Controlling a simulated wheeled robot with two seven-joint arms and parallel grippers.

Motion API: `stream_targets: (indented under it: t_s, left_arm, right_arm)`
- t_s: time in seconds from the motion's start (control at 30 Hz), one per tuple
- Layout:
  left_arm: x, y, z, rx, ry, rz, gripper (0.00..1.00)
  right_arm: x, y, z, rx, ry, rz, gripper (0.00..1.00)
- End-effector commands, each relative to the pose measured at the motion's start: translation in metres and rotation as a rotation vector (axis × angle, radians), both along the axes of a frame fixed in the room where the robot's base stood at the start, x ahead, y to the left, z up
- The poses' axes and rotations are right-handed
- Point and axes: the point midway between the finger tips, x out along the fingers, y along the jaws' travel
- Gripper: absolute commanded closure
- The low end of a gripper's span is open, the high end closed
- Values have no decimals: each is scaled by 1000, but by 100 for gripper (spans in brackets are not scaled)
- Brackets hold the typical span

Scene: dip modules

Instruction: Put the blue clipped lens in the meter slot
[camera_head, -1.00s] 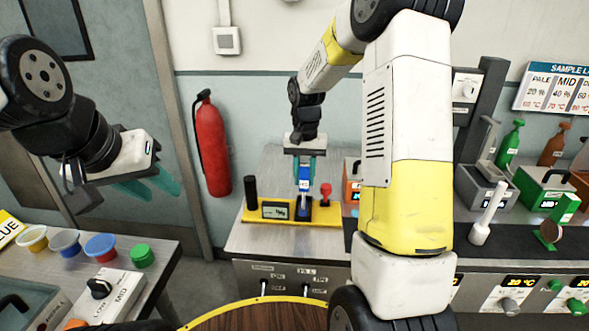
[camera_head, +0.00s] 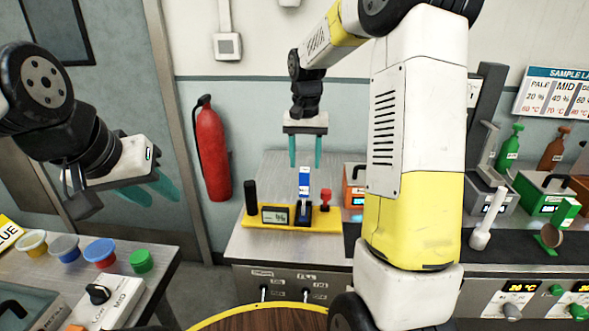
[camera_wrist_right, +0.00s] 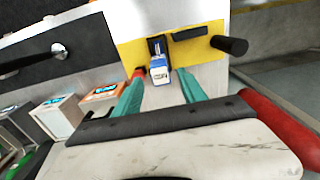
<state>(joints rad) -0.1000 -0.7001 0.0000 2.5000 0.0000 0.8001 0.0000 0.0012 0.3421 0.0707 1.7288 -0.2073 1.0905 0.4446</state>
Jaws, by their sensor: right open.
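The blue clipped lens (camera_head: 304,181) stands upright at the dark slot (camera_head: 304,213) of the yellow meter (camera_head: 244,222). It also shows in the right wrist view (camera_wrist_right: 159,70), at the slot. How deep it sits is hard to tell. My right gripper (camera_head: 308,164) is open and empty above the lens, its teal fingertips apart. In the right wrist view the fingers (camera_wrist_right: 157,82) lie either side of the lens and do not touch it. My left gripper (camera_head: 168,188) is at the left, above the small table; its teal fingers are apart.
The meter carries a display (camera_head: 275,215), a black post (camera_head: 251,197) and a red knob (camera_head: 325,198). An orange box (camera_head: 354,190) stands to its right. A red fire extinguisher (camera_head: 211,150) hangs at the wall. Several lidded cups, including a green one (camera_head: 142,261), stand on the left table.

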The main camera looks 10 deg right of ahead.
Motion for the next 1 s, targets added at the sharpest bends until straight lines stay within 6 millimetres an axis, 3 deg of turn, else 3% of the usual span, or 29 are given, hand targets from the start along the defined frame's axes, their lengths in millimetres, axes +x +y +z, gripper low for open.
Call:
stream_targets:
  t_s: [0.1, 0.33, 0.47, 0.73, 1.0]
  left_arm:
    - [0, 0, 0, 0, 0, 0, 64]
    - [0, 0, 0, 0, 0, 0, 64]
    - [0, 0, 0, 0, 0, 0, 64]
    - [0, 0, 0, 0, 0, 0, 64]
    - [0, 0, 0, 0, 0, 0, 64]
  right_arm:
    - [1, 0, 23, 0, -4, 1, 51]
    - [-2, 0, 46, 1, -4, 4, 51]
    - [-17, 1, 62, 11, -41, 25, 51]
    - [-103, 7, 106, 57, -229, 143, 51]
    - [-193, 15, 112, 92, -436, 259, 51]
